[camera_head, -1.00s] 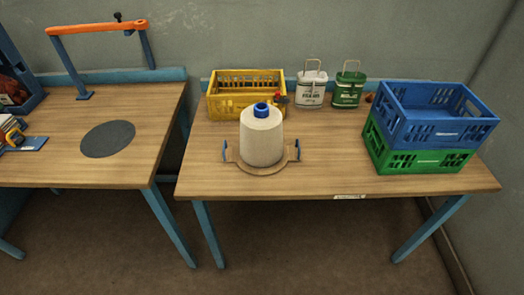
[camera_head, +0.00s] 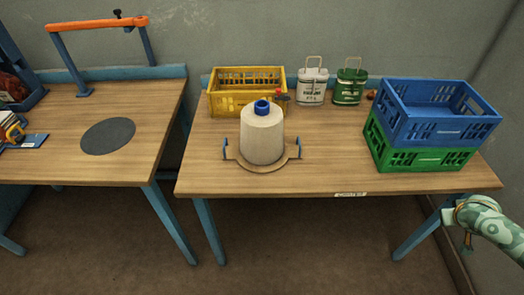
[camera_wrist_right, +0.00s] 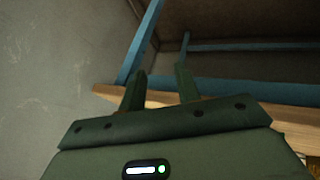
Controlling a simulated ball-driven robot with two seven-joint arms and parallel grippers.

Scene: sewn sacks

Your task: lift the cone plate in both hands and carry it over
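The cone plate (camera_head: 262,169) is a round wooden plate with a blue handle at its left and right sides. It lies on the right-hand table, near the middle of its left half. A large cream cone of thread (camera_head: 262,140) with a blue top stands upright on it. My right gripper (camera_head: 449,215) is at the lower right of the head view, off the table's front right corner and well away from the plate. In the right wrist view its two dark fingers (camera_wrist_right: 160,88) stand apart with nothing between them. My left gripper is not in view.
A yellow crate (camera_head: 226,103) and two cans, white (camera_head: 312,88) and green (camera_head: 349,88), stand behind the cone. A blue crate (camera_head: 412,128) sits on a green crate (camera_head: 415,161) at right. The left table has a dark round mat (camera_head: 108,137); a floor gap separates the tables.

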